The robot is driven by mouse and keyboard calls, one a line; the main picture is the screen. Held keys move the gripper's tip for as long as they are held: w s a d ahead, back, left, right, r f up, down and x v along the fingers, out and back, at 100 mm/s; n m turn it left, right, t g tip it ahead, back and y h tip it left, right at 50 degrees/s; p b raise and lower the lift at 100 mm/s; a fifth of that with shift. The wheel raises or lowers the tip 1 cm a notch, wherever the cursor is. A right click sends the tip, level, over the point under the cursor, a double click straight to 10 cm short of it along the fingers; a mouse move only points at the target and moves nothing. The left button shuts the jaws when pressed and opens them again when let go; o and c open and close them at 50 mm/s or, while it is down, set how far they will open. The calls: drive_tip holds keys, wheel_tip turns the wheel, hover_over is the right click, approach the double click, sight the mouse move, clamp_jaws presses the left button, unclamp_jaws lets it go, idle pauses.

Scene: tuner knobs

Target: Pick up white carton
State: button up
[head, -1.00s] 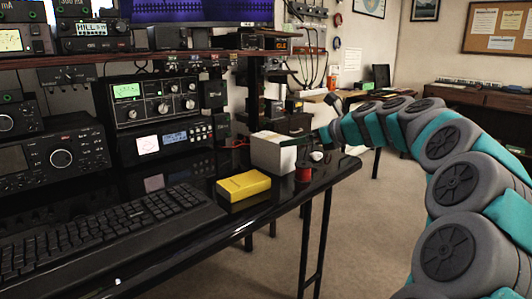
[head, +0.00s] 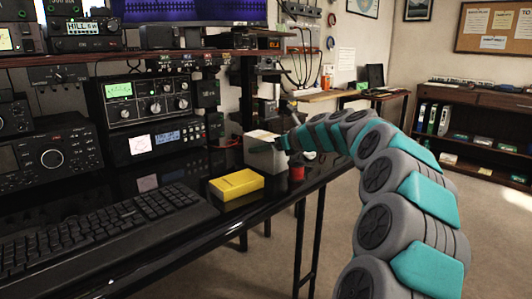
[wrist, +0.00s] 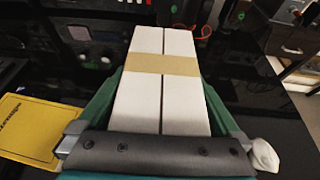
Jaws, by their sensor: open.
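The white carton (head: 262,158) stands near the right end of the black desk in the head view. In the wrist view the carton (wrist: 140,105) fills the middle, with a tan tape strip across its top and a seam down its length. My gripper (head: 284,143) is at the carton's right side and top in the head view. In the wrist view the green fingers of my gripper (wrist: 164,88) are apart, one on each side of the carton. I cannot tell whether they touch it.
A yellow box (head: 237,185) lies just left of the carton. A red spool (head: 297,173) stands to its right near the desk edge. A keyboard (head: 110,235) lies at the front left. Radios (head: 160,105) and a shelf (head: 130,57) stand behind.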

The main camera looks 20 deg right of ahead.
drive_tip(key=c, duration=1.1)
drive_tip(key=shift+r, duration=0.1)
drive_tip(key=shift+c, duration=0.2)
